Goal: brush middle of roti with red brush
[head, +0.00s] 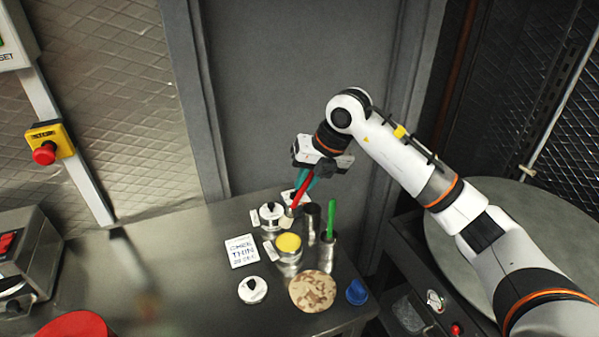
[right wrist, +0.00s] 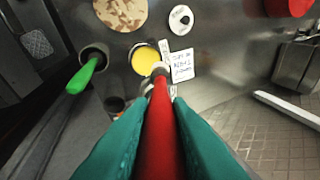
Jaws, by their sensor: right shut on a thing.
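My right gripper (head: 303,180) is shut on the red brush (head: 299,191). The brush also shows in the right wrist view (right wrist: 161,130), between the teal fingers, its far end pointing toward the cup of yellow liquid (right wrist: 146,60). In the head view the brush tip hangs at the back of the table, behind the yellow cup (head: 288,244); whether it touches anything is unclear. The round, browned roti (head: 312,291) lies flat near the table's front right edge, apart from the brush. My left gripper is not in view.
A green-handled brush (head: 331,218) stands in a metal cup beside a dark, open cup (head: 312,217). White-lidded containers (head: 252,289), a written card (head: 242,251) and a blue object (head: 356,292) surround the roti. The table's left middle is mostly clear.

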